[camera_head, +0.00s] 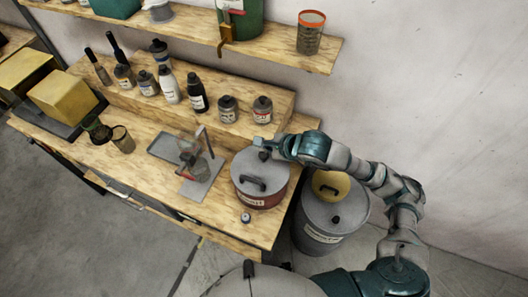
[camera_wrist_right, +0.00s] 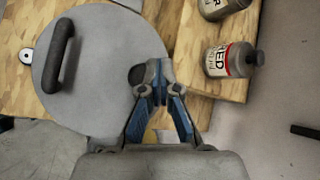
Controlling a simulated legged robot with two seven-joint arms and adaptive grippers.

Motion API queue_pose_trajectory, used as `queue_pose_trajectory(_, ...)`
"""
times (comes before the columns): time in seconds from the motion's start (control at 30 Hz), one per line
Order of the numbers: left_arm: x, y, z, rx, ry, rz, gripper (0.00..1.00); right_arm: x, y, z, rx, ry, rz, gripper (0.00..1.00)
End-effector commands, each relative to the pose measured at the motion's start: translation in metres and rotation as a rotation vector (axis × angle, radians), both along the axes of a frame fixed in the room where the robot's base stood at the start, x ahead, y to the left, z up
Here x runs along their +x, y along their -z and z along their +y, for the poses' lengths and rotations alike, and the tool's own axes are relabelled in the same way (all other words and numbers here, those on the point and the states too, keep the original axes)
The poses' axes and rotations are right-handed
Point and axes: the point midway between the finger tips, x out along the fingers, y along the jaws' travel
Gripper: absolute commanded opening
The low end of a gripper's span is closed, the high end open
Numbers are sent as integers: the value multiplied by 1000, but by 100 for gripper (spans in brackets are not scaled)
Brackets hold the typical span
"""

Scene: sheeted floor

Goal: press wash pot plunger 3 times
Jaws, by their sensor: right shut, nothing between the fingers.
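The wash pot (camera_head: 262,196) is a red pot with a grey lid and a dark arched handle, near the right end of the bench. Its lid (camera_wrist_right: 95,95) fills the left of the wrist view, with the handle (camera_wrist_right: 58,55) at far left. A small dark round knob (camera_wrist_right: 137,74), apparently the plunger, shows at the lid's edge beside my fingertips. My right gripper (camera_head: 265,145) is shut and empty over the lid's back edge; its closed tips also show in the wrist view (camera_wrist_right: 158,72). I cannot tell whether they touch the knob. My left gripper is not in view.
A grey bin (camera_head: 325,220) with a yellow disc stands right of the bench, below my right arm. Several bottles and jars line the raised step (camera_head: 235,125) behind the pot. A metal stand (camera_head: 200,170) is left of the pot. A shelf (camera_head: 275,50) hangs above.

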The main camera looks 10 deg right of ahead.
Motion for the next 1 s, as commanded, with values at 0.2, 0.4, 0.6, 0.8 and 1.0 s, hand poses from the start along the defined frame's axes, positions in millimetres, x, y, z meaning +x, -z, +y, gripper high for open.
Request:
queue_pose_trajectory(0.2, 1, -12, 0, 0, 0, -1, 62, 0, -24, 0, 0, 0, -3, 0)
queue_pose_trajectory(0.4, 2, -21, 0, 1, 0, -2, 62, 0, -43, 0, 0, 1, -2, 0)
queue_pose_trajectory(0.6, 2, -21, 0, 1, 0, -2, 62, 0, -46, 0, 0, 1, -1, 0)
queue_pose_trajectory(0.8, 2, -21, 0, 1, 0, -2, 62, 0, -45, 0, 0, 1, -1, 0)
queue_pose_trajectory(1.0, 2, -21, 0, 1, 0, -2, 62, 0, -45, 0, 0, 1, -1, 0)
